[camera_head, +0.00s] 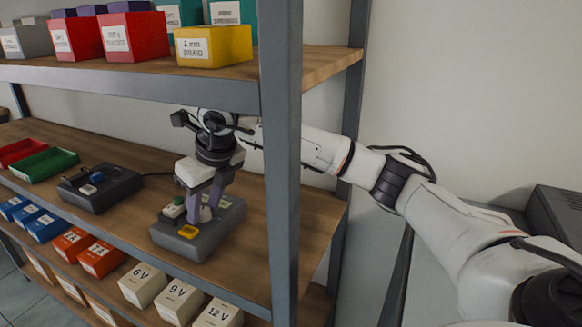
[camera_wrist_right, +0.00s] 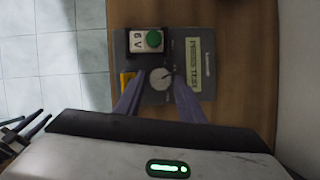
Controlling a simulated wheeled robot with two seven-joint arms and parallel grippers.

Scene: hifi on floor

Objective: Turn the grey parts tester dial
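The grey parts tester (camera_head: 207,241) sits on the middle shelf in the head view and also shows in the wrist view (camera_wrist_right: 182,36). Its round light dial (camera_wrist_right: 160,78) has a dark pointer mark aimed toward the upper right. A block marked 6 V (camera_wrist_right: 137,41) with a green round top (camera_wrist_right: 154,39) sits in the tester beside the dial. My right gripper (camera_head: 205,212) points down over the tester. Its purple fingers stand apart on either side of the dial, with small gaps visible. In the head view the fingers hide the dial.
A shelf post (camera_head: 283,160) stands in front of my right arm. The upper shelf (camera_head: 130,82) overhangs. A second grey device (camera_head: 98,192) and green (camera_head: 45,165) and red trays lie left. Blocks marked 6V, 9V and 12V (camera_head: 217,315) sit below.

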